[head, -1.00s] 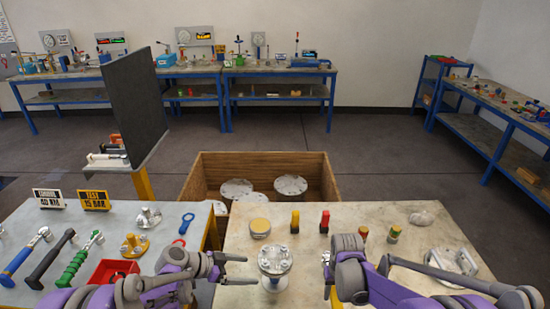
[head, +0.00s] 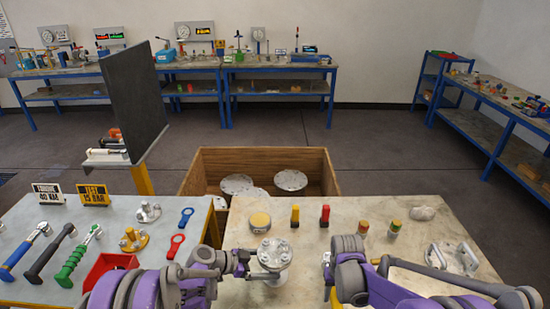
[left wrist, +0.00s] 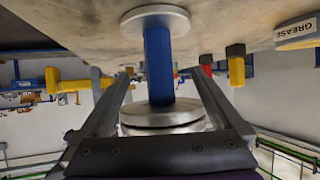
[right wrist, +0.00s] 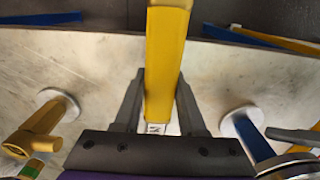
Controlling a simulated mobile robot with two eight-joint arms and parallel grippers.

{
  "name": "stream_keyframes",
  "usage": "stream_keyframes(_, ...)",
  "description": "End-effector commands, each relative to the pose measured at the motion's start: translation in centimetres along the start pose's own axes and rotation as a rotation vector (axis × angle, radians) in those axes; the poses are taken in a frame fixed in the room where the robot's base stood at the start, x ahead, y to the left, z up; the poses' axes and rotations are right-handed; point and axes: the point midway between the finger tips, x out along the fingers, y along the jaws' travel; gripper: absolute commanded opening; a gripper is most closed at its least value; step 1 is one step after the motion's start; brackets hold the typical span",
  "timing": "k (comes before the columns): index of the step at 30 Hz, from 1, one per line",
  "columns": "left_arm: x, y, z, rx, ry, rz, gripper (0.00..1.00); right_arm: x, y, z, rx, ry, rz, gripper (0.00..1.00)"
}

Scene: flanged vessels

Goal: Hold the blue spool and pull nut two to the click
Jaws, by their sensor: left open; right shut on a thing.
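The blue spool stands upright at the front of the right table. Its grey bolted top flange (head: 274,253) shows in the head view, and its blue pipe (left wrist: 158,62) shows in the left wrist view. My left gripper (head: 252,264) is open, its fingers on either side of the spool. I cannot tell whether they touch it. My right gripper (head: 328,264) is shut on a yellow tool (right wrist: 166,70), to the right of the spool and apart from it. The tool's white labelled end shows between the fingers. Several nuts sit on the flange; I cannot tell which is nut two.
A grease tin (head: 260,222), yellow and red markers (head: 325,215) and a bracket with handles (head: 455,257) stand on the right table. A wooden crate (head: 262,158) stands behind.

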Motion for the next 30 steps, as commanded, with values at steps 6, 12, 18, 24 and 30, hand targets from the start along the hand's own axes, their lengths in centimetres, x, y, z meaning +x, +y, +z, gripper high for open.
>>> stream_keyframes(6,1.7,0.1,0.1,0.000,-0.001,0.001,1.00,0.8,0.0,0.4,0.000,-0.007,0.000,0.00)
stream_keyframes(12,2.0,0.0,0.0,0.000,-0.001,0.000,1.00,0.9,0.0,0.5,0.000,-0.007,0.000,0.00)
stream_keyframes(18,2.0,0.0,0.0,0.000,0.000,0.000,0.98,0.8,0.0,0.5,0.000,-0.007,0.000,0.00)
stream_keyframes(24,2.0,0.0,0.0,0.000,0.000,0.000,0.62,0.8,0.0,0.5,0.000,-0.007,0.000,0.00)
stream_keyframes(30,2.0,0.0,0.0,0.000,0.000,-0.001,0.26,0.8,0.0,0.5,0.000,-0.007,0.000,0.00)
